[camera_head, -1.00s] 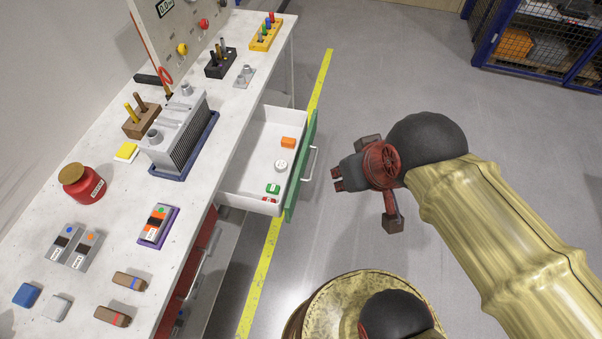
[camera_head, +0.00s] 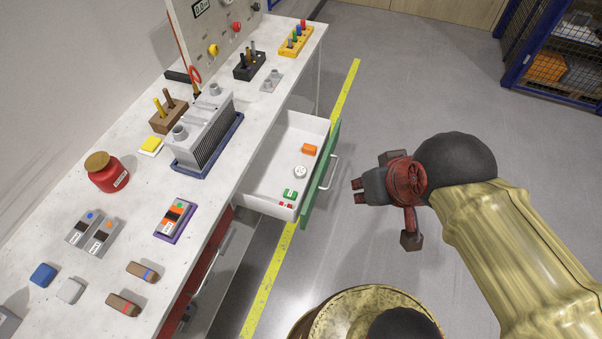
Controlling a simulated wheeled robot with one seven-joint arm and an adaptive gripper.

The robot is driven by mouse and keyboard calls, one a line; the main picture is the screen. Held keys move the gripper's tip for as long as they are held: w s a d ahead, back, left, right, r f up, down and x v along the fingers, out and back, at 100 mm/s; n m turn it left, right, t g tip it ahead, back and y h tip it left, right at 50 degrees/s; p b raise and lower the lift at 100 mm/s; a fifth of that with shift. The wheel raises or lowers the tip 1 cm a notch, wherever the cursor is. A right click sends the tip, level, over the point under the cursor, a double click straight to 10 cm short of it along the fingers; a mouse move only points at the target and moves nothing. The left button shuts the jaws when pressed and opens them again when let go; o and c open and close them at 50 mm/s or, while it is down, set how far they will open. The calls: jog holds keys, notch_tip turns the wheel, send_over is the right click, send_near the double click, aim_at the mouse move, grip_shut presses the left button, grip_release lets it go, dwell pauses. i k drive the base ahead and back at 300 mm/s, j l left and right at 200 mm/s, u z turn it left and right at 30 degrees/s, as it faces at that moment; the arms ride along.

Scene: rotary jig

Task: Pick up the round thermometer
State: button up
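A small round white thing, which looks like the round thermometer (camera_head: 300,172), lies in the open drawer (camera_head: 262,188) under the bench. An orange block (camera_head: 309,150) lies behind it, and a green piece (camera_head: 290,194) and a red piece (camera_head: 286,205) lie in front of it. My gripper (camera_head: 356,191) is to the right of the drawer's green front, apart from it, over the floor. Its two fingers point left with a gap between them, and nothing shows between them.
The drawer's green front (camera_head: 322,172) with its handle stands between my gripper and the drawer's inside. The white bench (camera_head: 136,213) holds a finned grey block (camera_head: 205,132), a red jar (camera_head: 107,172) and tool holders.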

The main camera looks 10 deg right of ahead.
aim_at(300, 172)
jog(key=i+j+z, duration=0.75)
jog(key=j+z, duration=0.2)
